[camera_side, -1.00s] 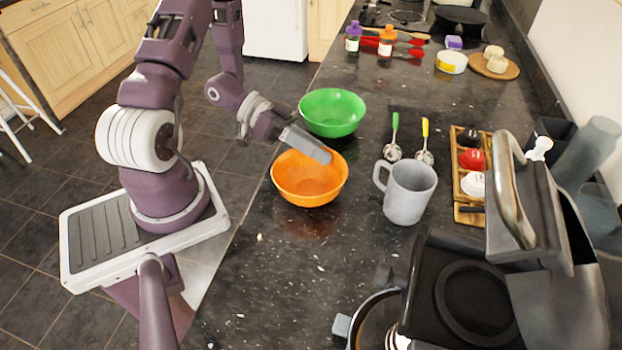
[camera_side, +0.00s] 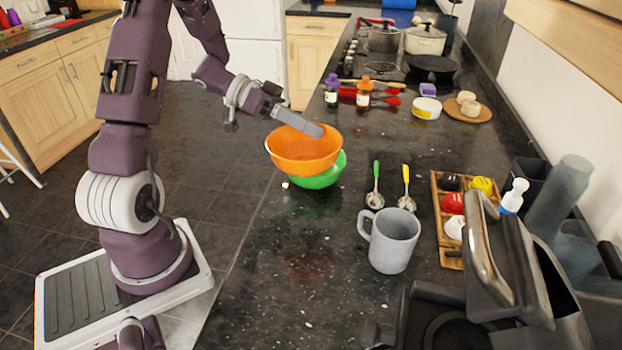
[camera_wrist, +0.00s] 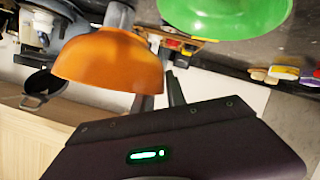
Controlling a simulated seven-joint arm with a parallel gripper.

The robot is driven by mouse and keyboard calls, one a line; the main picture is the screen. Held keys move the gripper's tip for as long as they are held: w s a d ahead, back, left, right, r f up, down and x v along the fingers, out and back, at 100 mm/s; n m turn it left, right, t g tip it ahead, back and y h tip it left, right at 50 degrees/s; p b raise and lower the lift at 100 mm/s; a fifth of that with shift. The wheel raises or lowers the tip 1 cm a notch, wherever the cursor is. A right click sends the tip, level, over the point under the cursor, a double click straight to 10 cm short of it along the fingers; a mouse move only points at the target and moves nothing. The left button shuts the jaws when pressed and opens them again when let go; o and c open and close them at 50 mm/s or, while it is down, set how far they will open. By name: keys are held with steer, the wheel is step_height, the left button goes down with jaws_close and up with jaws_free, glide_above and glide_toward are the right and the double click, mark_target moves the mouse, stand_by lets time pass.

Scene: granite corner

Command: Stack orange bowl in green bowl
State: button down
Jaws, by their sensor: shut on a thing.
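The orange bowl (camera_side: 303,157) is held up off the counter, upright or nearly so. My gripper (camera_side: 317,129) is shut on its rim, on the far side in the side view. The green bowl (camera_side: 325,180) stands on the counter, partly hidden behind and below the orange bowl. In the wrist view the orange bowl (camera_wrist: 108,62) is next to my fingers, and the green bowl (camera_wrist: 240,14) is at the top, apart from it. Whether the orange bowl is directly over the green one, I cannot tell.
A grey mug (camera_side: 393,242) stands right of the bowls, with two spoons (camera_side: 375,200) behind it. A wooden tray (camera_side: 440,212) with small items and a coffee machine (camera_side: 510,270) are further right. Spice jars (camera_side: 332,92) stand at the back. The counter in front of the bowls is clear.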

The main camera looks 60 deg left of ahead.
steer(key=w+a+r, duration=0.5)
steer(key=w+a, duration=0.2)
steer(key=a, duration=0.1)
steer(key=shift+n+t+y, duration=0.3)
steer(key=shift+t, duration=0.1)
step_height(320, 180, down, 9)
steer(key=shift+r, duration=0.2)
steer(key=shift+f, duration=0.35)
steer(key=shift+f, duration=0.1)
steer(key=shift+f, duration=0.5)
steer(key=c, duration=1.3)
jaws_free()
steer(key=shift+c, duration=0.2)
steer(key=shift+r, duration=0.1)
